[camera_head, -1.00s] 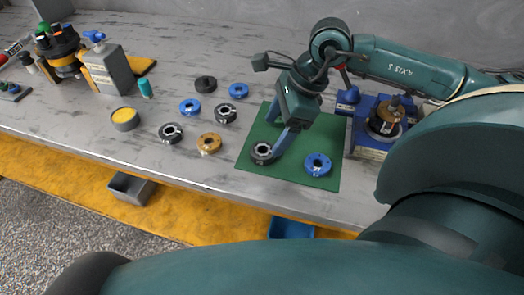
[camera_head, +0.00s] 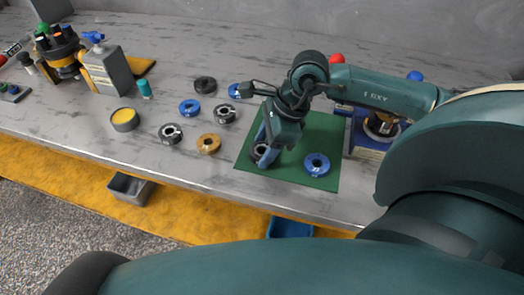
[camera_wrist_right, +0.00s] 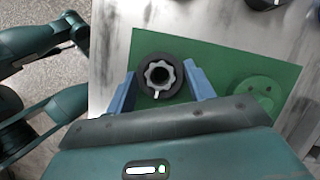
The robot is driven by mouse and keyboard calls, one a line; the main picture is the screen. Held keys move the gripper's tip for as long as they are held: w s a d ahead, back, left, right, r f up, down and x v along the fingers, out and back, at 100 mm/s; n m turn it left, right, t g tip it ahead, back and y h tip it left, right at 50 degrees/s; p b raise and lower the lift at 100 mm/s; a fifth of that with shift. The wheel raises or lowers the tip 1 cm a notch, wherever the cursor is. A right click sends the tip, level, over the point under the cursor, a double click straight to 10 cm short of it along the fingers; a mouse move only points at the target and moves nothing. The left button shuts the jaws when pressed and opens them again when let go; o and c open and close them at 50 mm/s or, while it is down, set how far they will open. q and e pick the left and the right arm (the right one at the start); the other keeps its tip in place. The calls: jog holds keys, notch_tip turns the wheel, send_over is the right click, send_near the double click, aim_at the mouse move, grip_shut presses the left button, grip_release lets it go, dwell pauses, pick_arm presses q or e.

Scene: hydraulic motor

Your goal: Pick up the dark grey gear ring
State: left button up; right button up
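A dark grey gear ring (camera_head: 260,151) lies at the left front part of the green mat (camera_head: 298,127). In the right wrist view the ring (camera_wrist_right: 160,66) is dark with a lighter, toothed centre. My right gripper (camera_head: 265,150) is low over this ring, its blue fingers open. In the right wrist view the fingers of the gripper (camera_wrist_right: 160,86) stand on either side of the ring; firm contact cannot be made out. In the head view the fingers hide part of the ring. My left gripper is not in view.
A blue ring (camera_head: 317,164) lies on the mat to the right. Other rings, including an orange one (camera_head: 208,143) and dark ones (camera_head: 171,133), lie left of the mat. A blue fixture (camera_head: 362,138) stands at the right. The table's front edge is close.

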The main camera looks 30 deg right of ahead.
jog(key=c, duration=0.8)
notch_tip(320, 180, up, 10)
jog(key=shift+p, duration=0.3)
jog(key=shift+r, duration=0.1)
jog(key=shift+r+p, duration=0.45)
jog(key=shift+r, duration=0.3)
jog(key=shift+f, duration=0.1)
